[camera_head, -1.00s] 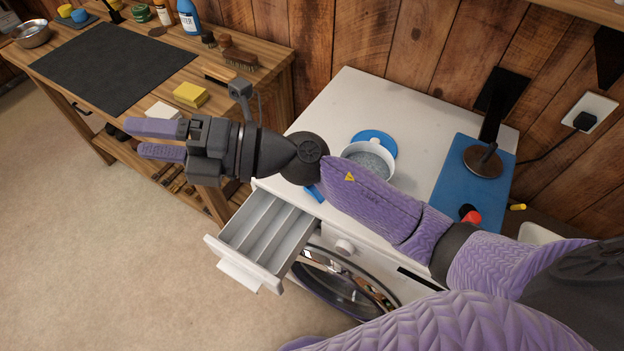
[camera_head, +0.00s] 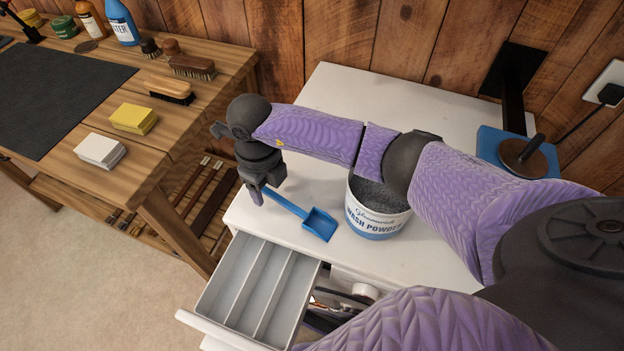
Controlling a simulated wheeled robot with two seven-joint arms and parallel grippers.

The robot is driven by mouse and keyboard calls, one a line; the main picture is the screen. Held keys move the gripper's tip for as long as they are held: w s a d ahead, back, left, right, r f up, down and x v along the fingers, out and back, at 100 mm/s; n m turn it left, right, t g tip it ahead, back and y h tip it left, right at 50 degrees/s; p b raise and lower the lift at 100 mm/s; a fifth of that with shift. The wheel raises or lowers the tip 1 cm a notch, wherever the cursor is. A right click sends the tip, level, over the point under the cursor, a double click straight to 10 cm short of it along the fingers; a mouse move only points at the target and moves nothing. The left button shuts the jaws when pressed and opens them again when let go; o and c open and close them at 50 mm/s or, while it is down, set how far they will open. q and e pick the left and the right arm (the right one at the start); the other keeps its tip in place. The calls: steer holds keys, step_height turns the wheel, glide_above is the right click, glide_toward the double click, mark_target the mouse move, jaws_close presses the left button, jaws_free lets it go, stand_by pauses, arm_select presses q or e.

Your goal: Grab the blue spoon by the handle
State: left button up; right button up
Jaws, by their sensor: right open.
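The blue spoon (camera_head: 320,223), a scoop with a square bowl, lies on the white washing machine top (camera_head: 312,166). Its bowl points to the lower right and its handle runs up and left. My right gripper (camera_head: 258,196) points down at the far end of the handle. Its jaws are open, seen nearly edge-on, and they cover the handle's tip. I cannot tell whether the handle lies between the fingers or they touch it. My left gripper is not in view.
A wash powder tub (camera_head: 375,217) stands just right of the spoon, under my right arm. An open, empty-looking drawer (camera_head: 215,292) juts out below. A wooden bench (camera_head: 175,120) at left holds yellow sponges (camera_head: 134,118), white blocks (camera_head: 100,149) and brushes (camera_head: 193,67).

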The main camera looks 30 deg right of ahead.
steer(key=shift+f, duration=0.8)
steer(key=shift+r, duration=0.1)
jaws_close()
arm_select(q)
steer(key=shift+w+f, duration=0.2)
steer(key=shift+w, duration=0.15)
arm_select(e)
steer(key=shift+w+r, duration=0.1)
steer(key=shift+r, duration=0.25)
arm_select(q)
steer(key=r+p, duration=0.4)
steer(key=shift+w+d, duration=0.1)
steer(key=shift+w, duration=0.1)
arm_select(e)
step_height(320, 180, up, 17)
steer(key=shift+r, duration=0.2)
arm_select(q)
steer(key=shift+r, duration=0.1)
arm_select(e)
steer(key=shift+r, duration=0.1)
